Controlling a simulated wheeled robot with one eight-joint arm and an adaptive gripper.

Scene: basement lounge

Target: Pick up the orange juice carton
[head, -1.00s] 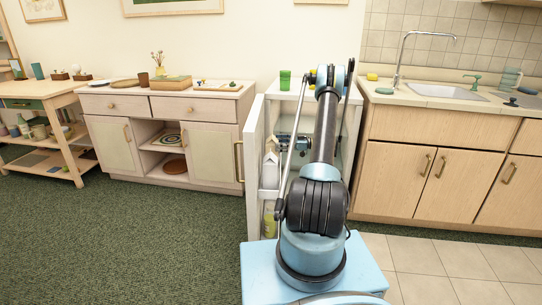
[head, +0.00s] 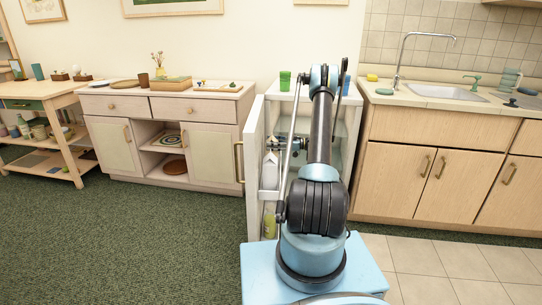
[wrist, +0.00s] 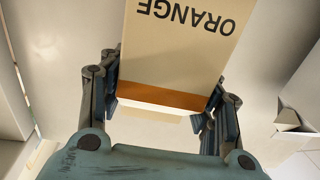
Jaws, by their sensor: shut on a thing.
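The orange juice carton (wrist: 178,58) is a pale box with the word ORANGE upside down and an orange-brown band at its near end. It fills the upper middle of the wrist view. My gripper (wrist: 162,110) is shut on it, with one finger on each side. In the head view my gripper (head: 289,144) is small, inside the open white fridge (head: 253,150), and partly hidden by my arm. I cannot make out the held carton clearly there.
A white carton (head: 270,171) and a yellow-green bottle (head: 269,224) stand in the fridge door's shelves. A green cup (head: 285,81) stands on top of the fridge. The sink counter (head: 440,98) is close on the right. Green carpet is clear on the left.

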